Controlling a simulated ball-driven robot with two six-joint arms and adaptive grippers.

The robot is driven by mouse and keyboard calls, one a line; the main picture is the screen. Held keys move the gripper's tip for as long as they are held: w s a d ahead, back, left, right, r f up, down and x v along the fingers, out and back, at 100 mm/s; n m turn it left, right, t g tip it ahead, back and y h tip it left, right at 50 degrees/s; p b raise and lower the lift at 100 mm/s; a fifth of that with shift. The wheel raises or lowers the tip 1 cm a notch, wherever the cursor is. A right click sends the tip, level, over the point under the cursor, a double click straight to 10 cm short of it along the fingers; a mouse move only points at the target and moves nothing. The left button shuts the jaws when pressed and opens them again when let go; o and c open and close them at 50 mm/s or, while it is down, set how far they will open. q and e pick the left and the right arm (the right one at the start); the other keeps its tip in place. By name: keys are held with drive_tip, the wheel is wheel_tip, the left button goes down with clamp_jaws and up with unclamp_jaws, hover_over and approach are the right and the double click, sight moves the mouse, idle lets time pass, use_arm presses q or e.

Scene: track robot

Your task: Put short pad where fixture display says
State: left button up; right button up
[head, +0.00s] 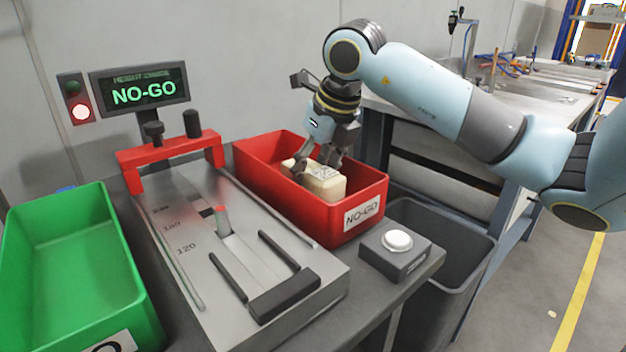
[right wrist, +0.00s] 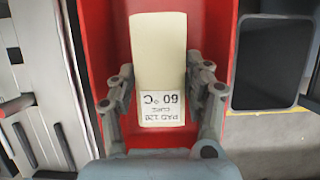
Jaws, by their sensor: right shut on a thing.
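The fixture display (head: 136,94) reads NO-GO in green letters. A cream pad (head: 317,181) is inside the red NO-GO bin (head: 364,212), between the fingers of my right gripper (head: 320,172). In the right wrist view the pad (right wrist: 158,68) has a white label reading PAD 120 and 60 °C, upside down. My right gripper (right wrist: 160,90) has a finger on each side of it, with the red bin (right wrist: 100,40) around it. Whether the pad touches the bin floor is hard to tell. My left gripper is not in view.
The metal fixture (head: 220,260) with a red bridge (head: 170,155) stands left of the red bin. A green bin (head: 75,250) is at the far left and looks empty. A grey box with a white button (head: 397,240) stands in front of the red bin. A dark open bin (head: 440,250) is below right.

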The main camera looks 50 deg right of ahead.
wheel_tip(320, 180, down, 2)
drive_tip(key=shift+f, duration=0.25)
drive_tip(key=shift+r, duration=0.1)
drive_tip(key=shift+f+b, duration=0.25)
drive_tip(key=shift+b, duration=0.05)
drive_tip(key=o, duration=1.1)
drive_tip(key=shift+r, duration=0.1)
drive_tip(key=shift+o, duration=0.2)
